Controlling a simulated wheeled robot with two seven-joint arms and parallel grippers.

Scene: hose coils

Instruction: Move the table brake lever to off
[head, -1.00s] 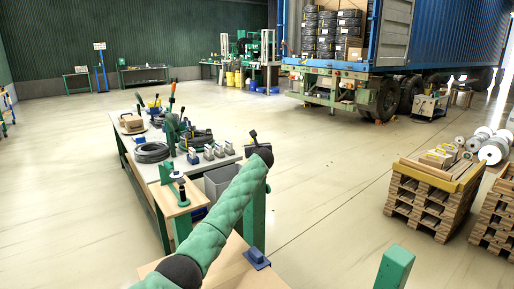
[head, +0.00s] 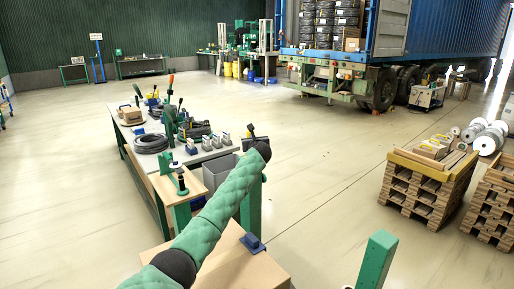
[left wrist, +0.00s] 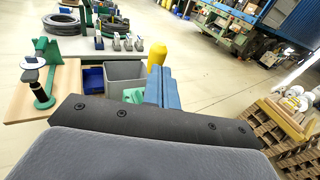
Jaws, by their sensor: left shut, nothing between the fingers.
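The workbench (head: 208,155) stands ahead on the left. A black-handled upright piece (head: 181,182) with a metal disc stands by a green bracket on its wooden near end. It also shows in the left wrist view (left wrist: 38,84). An orange-tipped upright handle (head: 171,84) stands farther back. I cannot tell which, if either, is the brake lever, or its setting. My left gripper (head: 251,136) is beyond the near end, to the right of the black handle and apart from it. My right gripper is out of view.
A grey bin (left wrist: 124,75) and a blue bin (left wrist: 92,78) sit beside the wooden end. Hose coils (head: 151,143) lie on the bench. Stacked pallets (head: 425,185) stand right. Open floor lies between.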

